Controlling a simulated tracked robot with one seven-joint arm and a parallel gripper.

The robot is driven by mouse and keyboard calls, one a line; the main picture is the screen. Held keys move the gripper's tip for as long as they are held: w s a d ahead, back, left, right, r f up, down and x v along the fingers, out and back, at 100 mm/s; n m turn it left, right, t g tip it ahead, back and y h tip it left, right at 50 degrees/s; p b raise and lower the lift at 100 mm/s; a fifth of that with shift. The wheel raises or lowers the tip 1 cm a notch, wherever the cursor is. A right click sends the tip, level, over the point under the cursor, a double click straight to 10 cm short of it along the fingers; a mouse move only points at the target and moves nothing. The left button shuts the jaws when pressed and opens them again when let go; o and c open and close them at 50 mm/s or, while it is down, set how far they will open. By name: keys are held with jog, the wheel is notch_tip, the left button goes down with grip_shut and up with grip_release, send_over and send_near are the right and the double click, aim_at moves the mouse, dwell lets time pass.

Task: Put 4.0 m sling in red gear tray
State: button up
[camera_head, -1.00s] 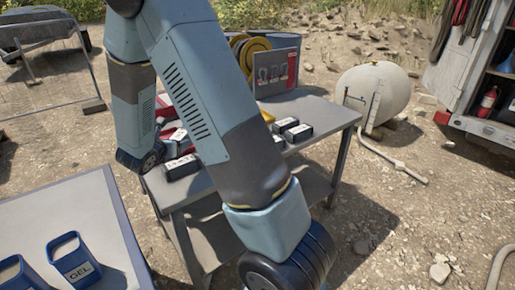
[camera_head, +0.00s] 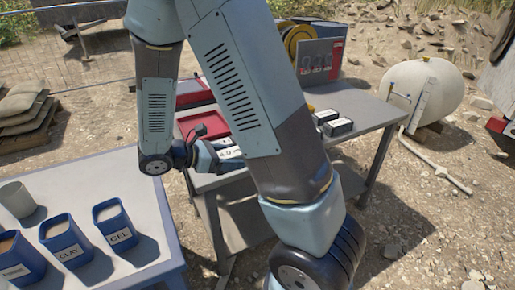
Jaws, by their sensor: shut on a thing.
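My gripper (camera_head: 207,157) is at the near left edge of the grey work table, partly behind my own arm. A block with a white label that seems to read 4.0 (camera_head: 229,153), which I take as the 4.0 m sling, is at its fingers. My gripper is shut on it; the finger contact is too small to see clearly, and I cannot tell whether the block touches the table. The red gear tray (camera_head: 201,123) lies on the table just behind the gripper. My arm hides its right side.
Two dark labelled blocks (camera_head: 338,127) stand at the table's right (camera_head: 365,110). A panel (camera_head: 320,62) and yellow reel (camera_head: 297,38) stand at the back. Blue containers (camera_head: 115,224) and a grey cup (camera_head: 17,200) occupy the near left table. A white tank (camera_head: 435,88) stands right.

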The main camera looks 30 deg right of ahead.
jog(key=w+f, duration=0.3)
jog(key=w, duration=0.1)
jog(key=w+f, duration=0.3)
jog(key=w, duration=0.2)
jog(key=w+f, duration=0.3)
jog(key=w, duration=0.1)
jog(key=shift+w+a+f, duration=0.15)
jog(key=shift+w+f, duration=0.25)
notch_tip(320, 180, down, 3)
jog(key=shift+w+f, duration=0.15)
jog(key=o, duration=1.3)
